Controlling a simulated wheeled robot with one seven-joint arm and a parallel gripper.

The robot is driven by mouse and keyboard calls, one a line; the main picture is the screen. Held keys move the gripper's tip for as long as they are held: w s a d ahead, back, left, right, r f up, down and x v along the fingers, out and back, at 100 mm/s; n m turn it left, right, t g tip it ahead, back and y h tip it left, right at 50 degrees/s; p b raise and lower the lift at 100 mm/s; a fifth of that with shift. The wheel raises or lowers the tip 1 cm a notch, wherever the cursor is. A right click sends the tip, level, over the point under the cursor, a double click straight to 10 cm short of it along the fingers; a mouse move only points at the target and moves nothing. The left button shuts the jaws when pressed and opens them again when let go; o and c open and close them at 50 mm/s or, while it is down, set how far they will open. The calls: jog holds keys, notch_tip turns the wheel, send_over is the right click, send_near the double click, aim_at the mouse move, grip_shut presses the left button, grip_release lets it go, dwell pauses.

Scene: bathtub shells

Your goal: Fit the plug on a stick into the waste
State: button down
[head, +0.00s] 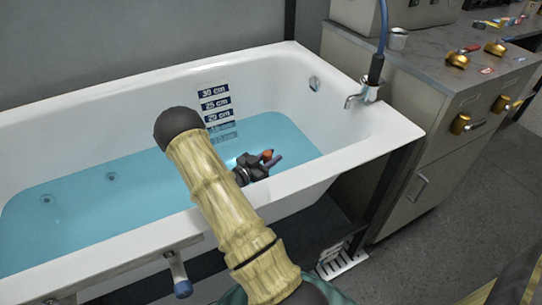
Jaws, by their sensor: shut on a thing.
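The white bathtub (371,125) holds clear blue water (75,225). My gripper (266,162) is over the right part of the tub, at or close to the water surface. Its dark fingers are shut on a small orange-brown end, which I take to be the top of the plug's stick (267,155). The rest of the stick and the plug are hidden or too small to make out. I cannot see the waste; my arm and gripper cover part of the tub floor.
A depth scale (216,104) marks the far wall, near a round overflow (314,83). A tap (358,98) with a blue hose (382,35) stands at the right end. A grey cabinet (420,185) stands beside it.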

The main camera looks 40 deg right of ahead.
jog(key=shift+s+f, duration=0.1)
jog(key=shift+s, duration=0.05)
jog(key=shift+p, duration=0.4)
jog(key=shift+w+a+r, duration=0.1)
jog(key=shift+w+r, duration=0.15)
jog(key=shift+r, duration=0.1)
dwell(0.4)
jog(key=shift+s, duration=0.1)
